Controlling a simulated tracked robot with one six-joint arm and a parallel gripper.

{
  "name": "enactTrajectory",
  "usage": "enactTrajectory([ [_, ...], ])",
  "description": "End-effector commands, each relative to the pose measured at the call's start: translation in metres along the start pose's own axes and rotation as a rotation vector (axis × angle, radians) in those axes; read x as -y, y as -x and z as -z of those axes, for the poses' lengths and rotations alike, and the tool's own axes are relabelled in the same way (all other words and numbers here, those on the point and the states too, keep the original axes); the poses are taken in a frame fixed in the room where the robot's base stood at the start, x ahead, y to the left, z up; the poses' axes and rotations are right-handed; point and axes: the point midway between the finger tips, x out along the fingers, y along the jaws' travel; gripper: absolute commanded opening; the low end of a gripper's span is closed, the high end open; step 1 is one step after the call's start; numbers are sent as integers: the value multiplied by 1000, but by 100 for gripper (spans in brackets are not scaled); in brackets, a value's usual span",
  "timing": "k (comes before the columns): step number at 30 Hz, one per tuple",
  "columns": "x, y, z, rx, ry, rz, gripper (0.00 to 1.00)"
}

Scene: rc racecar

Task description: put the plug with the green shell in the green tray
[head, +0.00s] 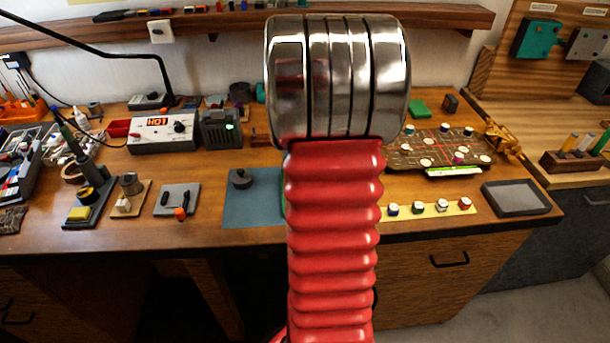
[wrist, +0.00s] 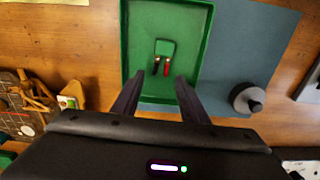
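The green tray (wrist: 192,50) lies below my gripper in the wrist view, partly on a blue mat. A plug with a green shell (wrist: 165,47) is inside the tray's outline and appears to rest on its floor, with a black and a red part pointing toward me. My gripper (wrist: 160,80) is open and empty, its two dark fingers apart over the near part of the tray, short of the plug. In the head view my red arm hides the gripper, the plug and nearly all of the tray.
The blue mat (head: 248,205) carries a dark round weight (head: 242,179), right of the tray in the wrist view. A patterned board (head: 435,147) with several round pieces, a yellow strip (head: 428,209) and a grey tray (head: 515,198) lie to the right. A soldering stand (head: 88,195) is left.

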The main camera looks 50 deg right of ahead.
Motion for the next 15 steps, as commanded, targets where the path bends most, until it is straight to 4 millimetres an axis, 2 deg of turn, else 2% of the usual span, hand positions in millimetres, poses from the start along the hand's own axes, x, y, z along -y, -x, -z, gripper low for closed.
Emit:
enactTrajectory([
  [15,0,87,1,-3,0,0,40],
])
